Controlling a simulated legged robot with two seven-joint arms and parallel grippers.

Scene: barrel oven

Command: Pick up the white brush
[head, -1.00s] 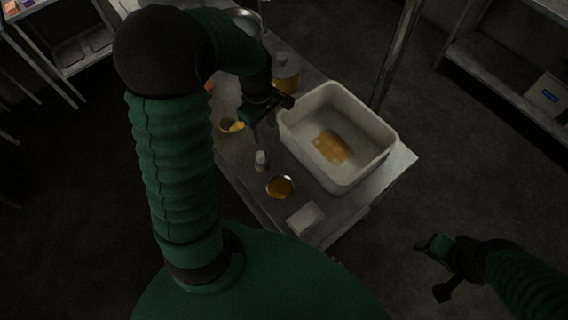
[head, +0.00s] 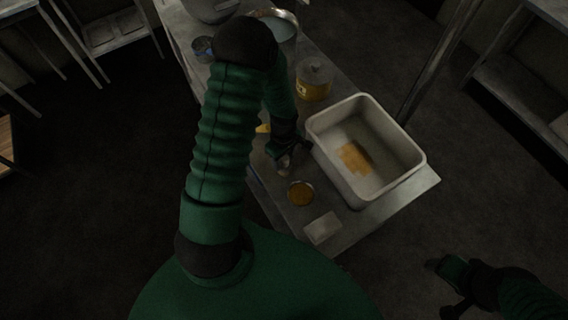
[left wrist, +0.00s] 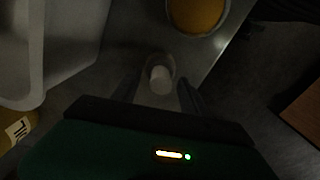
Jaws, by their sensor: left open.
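The white brush (head: 284,167) appears to be the small pale, rounded-top object on the metal table (head: 262,182). It is partly hidden by my left gripper (head: 290,156) in the head view. In the left wrist view the brush (left wrist: 160,78) shows from above, between the two dark fingers of my left gripper (left wrist: 160,92). The fingers are spread, with the brush between their tips; I cannot tell whether they touch it. My right gripper (head: 446,287) is out over the floor at the lower right, its fingers apart and empty.
A deep white tub (head: 405,180) with a brownish patch inside stands right of the gripper. A round amber dish (head: 301,193) and a pale flat block (head: 322,228) lie near the front edge. A yellow-labelled canister (head: 313,82) stands behind.

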